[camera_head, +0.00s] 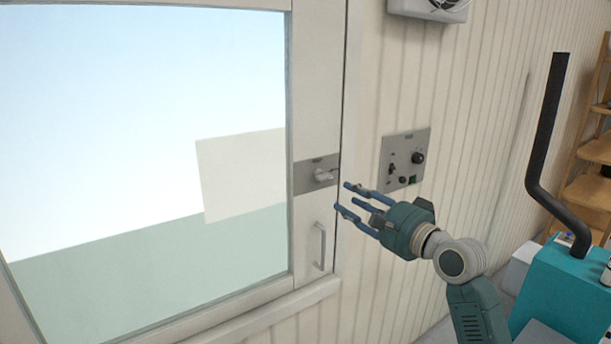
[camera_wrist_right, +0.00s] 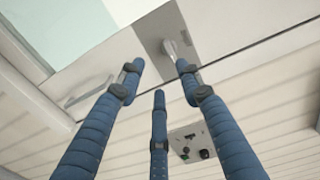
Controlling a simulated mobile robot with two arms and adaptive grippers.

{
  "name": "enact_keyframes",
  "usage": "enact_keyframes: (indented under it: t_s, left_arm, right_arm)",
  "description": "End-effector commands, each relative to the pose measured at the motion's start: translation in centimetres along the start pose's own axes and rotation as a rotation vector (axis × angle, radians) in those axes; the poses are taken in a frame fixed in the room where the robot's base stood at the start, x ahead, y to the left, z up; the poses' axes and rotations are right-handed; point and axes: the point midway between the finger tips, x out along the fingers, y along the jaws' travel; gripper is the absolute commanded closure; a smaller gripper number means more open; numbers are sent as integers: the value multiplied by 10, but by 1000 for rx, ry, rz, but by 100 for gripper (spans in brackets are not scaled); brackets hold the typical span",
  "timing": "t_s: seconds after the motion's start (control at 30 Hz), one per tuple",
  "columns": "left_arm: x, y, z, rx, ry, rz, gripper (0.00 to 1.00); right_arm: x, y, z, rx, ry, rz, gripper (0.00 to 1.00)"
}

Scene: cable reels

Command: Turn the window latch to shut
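The window latch (camera_head: 323,175) is a small light handle on a grey plate (camera_head: 304,178), on the right frame of the window (camera_head: 100,60). It points to the right in the head view. In the right wrist view the latch (camera_wrist_right: 172,48) shows just beyond the fingertips. My right gripper (camera_head: 343,197) is open and empty, with three blue fingers spread, a little right of and below the latch. The fingers look apart from it. My left gripper is in neither view.
A metal pull handle (camera_head: 321,246) sits below the latch. A grey control panel (camera_head: 405,160) with knobs is on the wall to the right. A teal box (camera_head: 565,290) with a bent black pipe (camera_head: 545,150) and wooden shelves (camera_head: 592,190) stand at far right.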

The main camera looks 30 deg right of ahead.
Motion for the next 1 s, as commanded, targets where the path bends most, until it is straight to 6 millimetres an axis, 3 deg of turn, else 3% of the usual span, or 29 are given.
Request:
enact_keyframes:
  t_s: [0.03, 0.17, 0.5, 0.73, 1.0]
  left_arm:
    - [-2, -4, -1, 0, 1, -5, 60]
    - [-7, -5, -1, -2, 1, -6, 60]
    - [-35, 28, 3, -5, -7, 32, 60]
    - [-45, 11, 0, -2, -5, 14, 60]
    - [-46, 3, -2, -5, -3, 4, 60]
  right_arm:
    - [-3, -10, 2, 6, -5, -12, 65]
    - [4, -17, 4, 14, -10, -20, 65]
    - [65, -20, 4, 15, -10, -18, 65]
    - [96, -18, 4, 12, -9, -18, 65]
    - [104, -15, 4, 9, -8, -19, 65]
